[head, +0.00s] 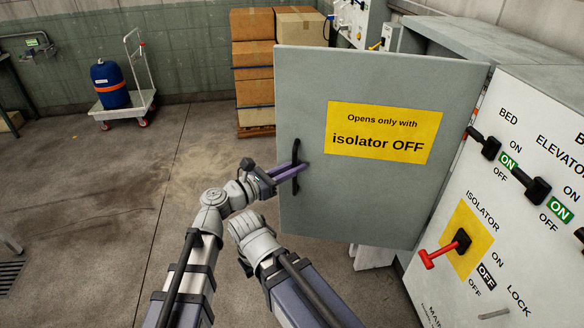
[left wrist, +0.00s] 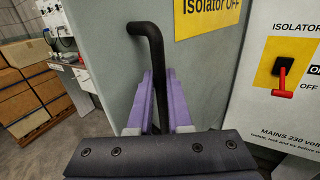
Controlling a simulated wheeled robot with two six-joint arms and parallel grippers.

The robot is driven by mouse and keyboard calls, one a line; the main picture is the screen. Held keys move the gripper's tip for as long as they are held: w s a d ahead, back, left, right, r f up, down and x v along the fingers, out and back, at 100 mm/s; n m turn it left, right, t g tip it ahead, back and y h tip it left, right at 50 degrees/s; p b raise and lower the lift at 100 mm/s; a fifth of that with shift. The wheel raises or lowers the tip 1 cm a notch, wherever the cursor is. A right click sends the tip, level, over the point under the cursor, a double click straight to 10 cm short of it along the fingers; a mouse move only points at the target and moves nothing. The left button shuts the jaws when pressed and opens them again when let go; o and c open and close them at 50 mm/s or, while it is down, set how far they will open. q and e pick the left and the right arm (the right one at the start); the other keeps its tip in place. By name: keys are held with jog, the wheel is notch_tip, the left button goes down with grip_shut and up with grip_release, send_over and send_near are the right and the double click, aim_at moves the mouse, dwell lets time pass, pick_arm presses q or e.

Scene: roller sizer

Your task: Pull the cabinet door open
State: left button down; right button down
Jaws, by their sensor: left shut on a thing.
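The grey cabinet door (head: 310,85) carries a yellow sign (head: 383,131) reading "Opens only with isolator OFF". It stands out at an angle from the cabinet's switch panel (head: 510,120), and the cabinet's inside is hidden behind it. A black bar handle (head: 296,150) is near the door's left edge. My left gripper (head: 290,171) is shut on this handle. In the left wrist view, its purple fingers lie on both sides of the handle (left wrist: 150,38). The red isolator lever (head: 440,253) points down in the left wrist view (left wrist: 281,82), beside OFF. My right gripper does not show.
Brown boxes (head: 253,58) are stacked on a pallet behind the door. A trolley (head: 127,104) with a blue drum (head: 108,84) stands at the back left. The floor (head: 100,185) left of the door is mostly clear. Black switches (head: 485,145) stick out from the panel.

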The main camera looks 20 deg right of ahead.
pick_arm(q)
jog(key=shift+d, duration=0.1)
jog(key=c, duration=0.8)
grip_release()
jog(key=shift+c, duration=0.2)
jog(key=v, duration=0.7)
jog(key=shift+s+a, duration=0.15)
jog(key=shift+a, duration=0.25)
